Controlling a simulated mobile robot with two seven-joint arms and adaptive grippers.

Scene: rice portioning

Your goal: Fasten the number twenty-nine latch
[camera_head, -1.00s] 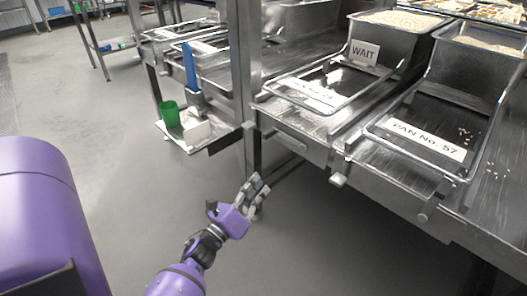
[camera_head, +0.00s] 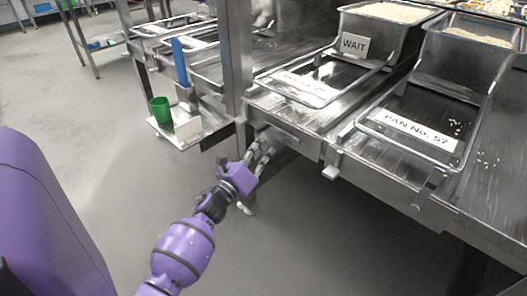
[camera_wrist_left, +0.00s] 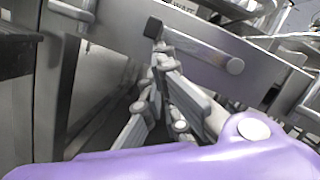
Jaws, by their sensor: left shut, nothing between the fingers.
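My left gripper (camera_head: 261,150) is at the front edge of the steel bench, below the left pan; its fingers are shut and empty. In the left wrist view the closed fingertips (camera_wrist_left: 160,52) are just under a small dark block (camera_wrist_left: 152,27) on a grey bar. The left pan's label (camera_head: 311,86) is too blurred to read, and no number twenty-nine is legible. My right gripper is out of view.
A pan marked "PAN No. 57" (camera_head: 417,131) is to the right, with a latch-like knob (camera_head: 415,208) below it. Another knob (camera_head: 330,172) is on the bench front. A "WAIT" sign (camera_head: 354,45) is behind. A side shelf (camera_head: 205,126) holds a green cup (camera_head: 161,110).

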